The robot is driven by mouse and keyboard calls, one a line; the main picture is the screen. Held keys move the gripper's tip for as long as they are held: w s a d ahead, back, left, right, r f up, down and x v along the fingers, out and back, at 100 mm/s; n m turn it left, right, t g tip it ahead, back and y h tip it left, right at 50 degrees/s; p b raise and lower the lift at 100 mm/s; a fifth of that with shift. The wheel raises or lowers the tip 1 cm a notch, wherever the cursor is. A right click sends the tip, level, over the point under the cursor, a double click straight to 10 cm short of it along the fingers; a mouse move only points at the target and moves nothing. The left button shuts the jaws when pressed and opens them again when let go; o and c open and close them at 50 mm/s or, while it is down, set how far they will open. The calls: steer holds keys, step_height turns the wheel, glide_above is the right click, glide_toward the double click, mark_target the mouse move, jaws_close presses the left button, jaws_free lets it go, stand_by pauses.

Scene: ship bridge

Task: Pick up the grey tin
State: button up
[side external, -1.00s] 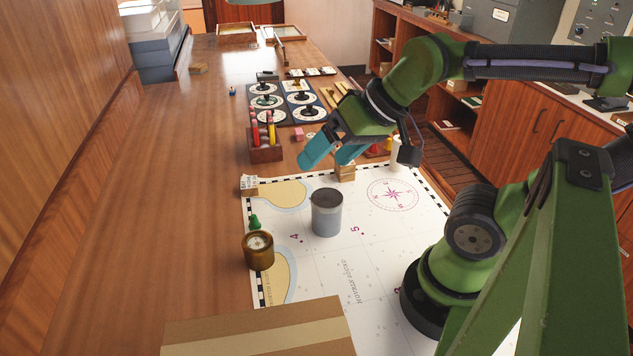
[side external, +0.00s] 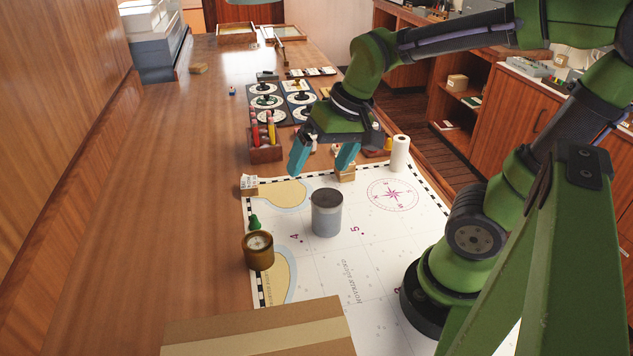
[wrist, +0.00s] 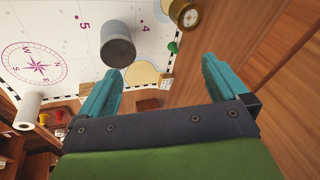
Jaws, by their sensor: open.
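The grey tin (side external: 327,214) stands upright on the white chart (side external: 385,250), near the chart's middle. It also shows in the wrist view (wrist: 117,46), above and left of the gap between my fingers. My gripper (side external: 322,167) is open and empty, with two teal fingers pointing down. It hangs in the air beyond the tin, towards the far edge of the chart, and does not touch it. In the wrist view the open fingers (wrist: 160,82) are wide apart with nothing between them.
A brass compass (side external: 258,251) and a green piece (side external: 254,222) stand left of the tin. A white roll (side external: 400,153) and small wooden block (side external: 345,172) stand behind it. A pencil box (side external: 265,150) is farther back. A cardboard box (side external: 258,330) fills the front.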

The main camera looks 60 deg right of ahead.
mark_target(328, 199)
steer(key=w+d+f+m+g+h, duration=0.2)
steer(key=d+f+m+g, duration=0.15)
steer(key=d, duration=0.25)
steer(key=shift+m+g, duration=0.25)
steer(key=shift+m, duration=0.1)
step_height(328, 199, down, 10)
steer(key=shift+f, duration=0.15)
steer(key=shift+w+d+f, duration=0.1)
steer(key=shift+f, duration=1.4)
steer(key=shift+w+d+f, duration=0.1)
steer(key=shift+f, duration=1.35)
steer(key=shift+c, duration=0.3)
steer(key=c, duration=1.1)
